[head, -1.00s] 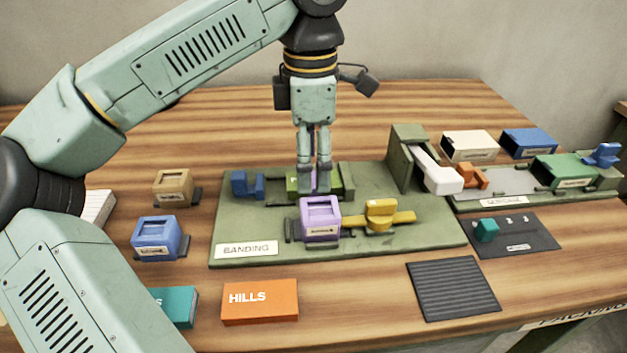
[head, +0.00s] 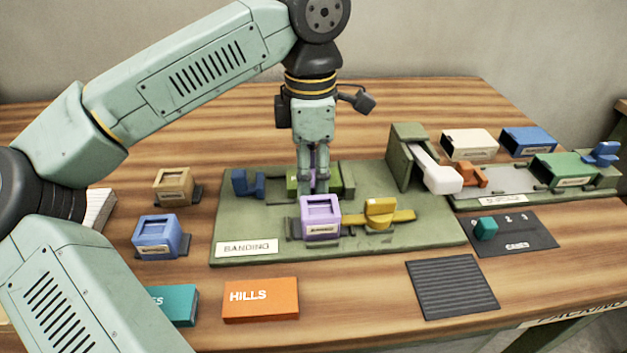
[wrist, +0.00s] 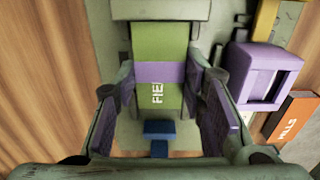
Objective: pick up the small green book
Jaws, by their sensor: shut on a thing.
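The small green book (wrist: 150,95) lies flat in the green banding station (head: 440,238). A purple band (wrist: 160,73) crosses it, and white letters starting "FIE" show on its cover. My gripper (head: 313,185) points straight down, its fingertips at the book. In the wrist view, my gripper (wrist: 160,110) has one finger on each long side of the book and is shut on it. In the head view the fingers and the lilac box hide much of the book (head: 334,180). I see no clear gap under the book.
A lilac box (head: 321,218) stands just in front of the book. A yellow knob (head: 380,210) is to its right and a blue block (head: 247,183) to its left. A white-handled lever (head: 440,175) stands further right. An orange book (head: 260,301) lies at the front.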

